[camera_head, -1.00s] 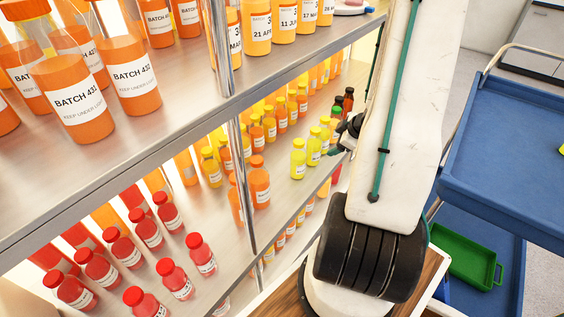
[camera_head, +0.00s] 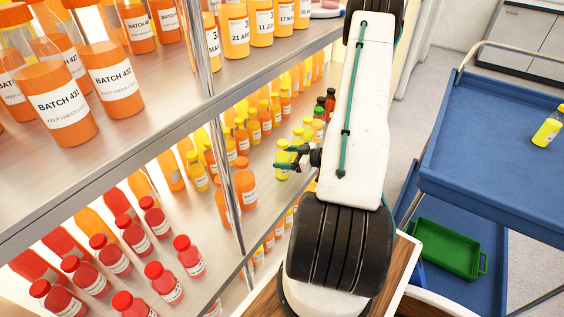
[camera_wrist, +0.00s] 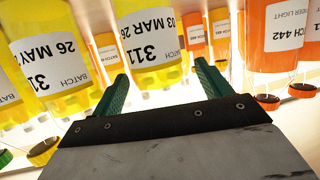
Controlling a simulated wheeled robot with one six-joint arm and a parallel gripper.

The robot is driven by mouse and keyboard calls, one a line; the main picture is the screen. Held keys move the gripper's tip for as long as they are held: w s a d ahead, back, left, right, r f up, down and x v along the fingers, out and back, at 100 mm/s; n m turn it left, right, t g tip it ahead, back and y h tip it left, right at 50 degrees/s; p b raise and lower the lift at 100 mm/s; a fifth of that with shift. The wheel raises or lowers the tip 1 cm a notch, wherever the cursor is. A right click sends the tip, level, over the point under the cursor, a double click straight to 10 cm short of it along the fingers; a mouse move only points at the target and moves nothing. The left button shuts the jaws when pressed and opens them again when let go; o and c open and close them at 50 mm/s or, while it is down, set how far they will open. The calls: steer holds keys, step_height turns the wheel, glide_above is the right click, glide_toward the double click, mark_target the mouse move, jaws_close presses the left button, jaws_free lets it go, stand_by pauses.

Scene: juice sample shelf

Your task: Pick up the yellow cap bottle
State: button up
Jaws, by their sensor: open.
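Yellow-capped bottles of yellow juice stand on the middle shelf, one (camera_head: 282,173) right at my gripper (camera_head: 283,158) in the head view, others (camera_head: 298,136) just behind. In the wrist view, which looks inverted, a yellow bottle (camera_wrist: 147,38) with a 311 label lies ahead between the green fingertips of my gripper (camera_wrist: 158,78). Its cap is hidden there. Another yellow bottle (camera_wrist: 42,55) stands to the left, with a dark yellow cap (camera_wrist: 44,152) low in the picture. My gripper is open and empty; I cannot tell whether a finger touches glass.
Orange bottles (camera_wrist: 272,40) stand close on the right in the wrist view. The upper shelf edge (camera_head: 120,150) runs above, with a metal post (camera_head: 228,185) left of the gripper. A blue cart (camera_head: 480,150) at right carries a yellow bottle (camera_head: 547,132) and, lower, a green tray (camera_head: 447,248).

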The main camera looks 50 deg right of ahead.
steer(key=x, duration=0.3)
steer(key=shift+w, duration=0.1)
steer(key=c, duration=1.2)
steer(key=shift+c, duration=0.2)
steer(key=shift+r, duration=0.1)
steer(key=shift+r, duration=0.5)
steer(key=shift+s+r, duration=0.2)
steer(key=shift+r, duration=0.4)
steer(key=shift+s+r, duration=0.2)
steer(key=shift+r, duration=0.45)
glide_toward(280, 150)
steer(key=shift+s, duration=2.35)
steer(key=shift+r, duration=0.35)
